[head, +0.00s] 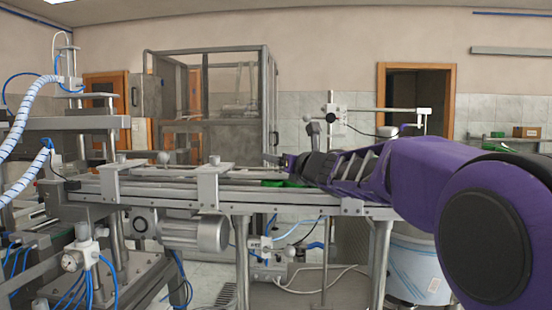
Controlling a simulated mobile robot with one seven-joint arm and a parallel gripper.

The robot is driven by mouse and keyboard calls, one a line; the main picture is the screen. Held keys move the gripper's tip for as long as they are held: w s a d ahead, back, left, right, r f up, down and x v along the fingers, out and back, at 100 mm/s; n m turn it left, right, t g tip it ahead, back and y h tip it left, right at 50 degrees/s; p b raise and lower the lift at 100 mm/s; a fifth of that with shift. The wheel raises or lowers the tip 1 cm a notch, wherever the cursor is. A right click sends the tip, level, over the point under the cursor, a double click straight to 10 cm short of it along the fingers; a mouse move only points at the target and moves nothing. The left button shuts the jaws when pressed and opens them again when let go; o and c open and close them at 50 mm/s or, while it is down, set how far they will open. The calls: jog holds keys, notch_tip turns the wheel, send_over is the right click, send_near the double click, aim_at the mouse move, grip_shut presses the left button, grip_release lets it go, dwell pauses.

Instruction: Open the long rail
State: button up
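A long metal rail (160,190) runs left to right along the conveyor in the middle of the head view. I cannot tell from this view whether it is open or shut. My gripper (270,159) is at the end of my purple arm, which reaches in from the right. It is over the right half of the conveyor, close to the rail's height. The fingers are small and seen from the side, so their opening and any contact with the rail cannot be made out. My arm hides the right part of the rail.
Upright brackets (208,185) stand on the conveyor left of my gripper. Green parts (283,184) lie on it below my gripper. A machine with blue hoses (88,250) fills the left. A metal-framed cage (210,100) stands behind. A motor (195,234) hangs below.

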dwell(0.3)
grip_shut()
dwell(1.3)
